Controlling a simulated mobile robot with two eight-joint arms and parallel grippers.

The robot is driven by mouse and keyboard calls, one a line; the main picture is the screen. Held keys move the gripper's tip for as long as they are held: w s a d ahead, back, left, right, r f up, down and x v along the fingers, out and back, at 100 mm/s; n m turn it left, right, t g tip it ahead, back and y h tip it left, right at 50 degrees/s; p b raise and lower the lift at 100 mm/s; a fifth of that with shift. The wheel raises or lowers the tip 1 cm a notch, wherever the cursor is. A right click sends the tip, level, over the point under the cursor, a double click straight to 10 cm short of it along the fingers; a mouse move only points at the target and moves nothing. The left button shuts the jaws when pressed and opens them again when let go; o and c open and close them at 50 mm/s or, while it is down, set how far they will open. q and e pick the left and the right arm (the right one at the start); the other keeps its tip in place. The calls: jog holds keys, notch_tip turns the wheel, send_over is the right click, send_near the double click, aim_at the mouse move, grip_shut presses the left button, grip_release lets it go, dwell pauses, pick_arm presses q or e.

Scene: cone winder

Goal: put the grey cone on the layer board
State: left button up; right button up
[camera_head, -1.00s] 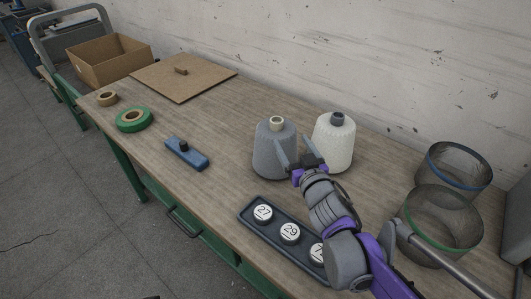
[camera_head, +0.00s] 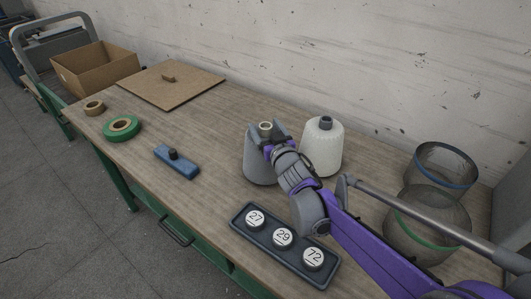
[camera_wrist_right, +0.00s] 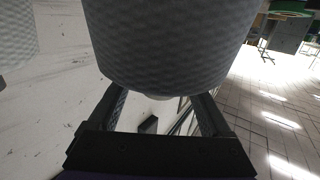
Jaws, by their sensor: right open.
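The grey cone (camera_head: 259,168) stands upright on the table, left of a white cone. Its pale tube end (camera_head: 265,127) shows at the top. My right gripper (camera_head: 268,132) is open at the upper part of the grey cone, with a finger on either side of its tip. In the right wrist view the grey cone (camera_wrist_right: 170,45) fills the top middle, and it hides the ends of the fingers. I cannot tell whether the fingers touch it. The layer board (camera_head: 168,90) lies flat at the far end of the table, with a small brown block on it. My left gripper is out of view.
The white cone (camera_head: 322,147) stands close on the right. A dark tray (camera_head: 238,217) with numbered discs lies in front. Mesh baskets (camera_head: 440,165) stand right. Table between cone and board is mostly clear.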

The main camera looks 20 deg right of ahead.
grip_shut()
dwell(0.4)
jog(key=shift+r, duration=0.1)
dwell(0.9)
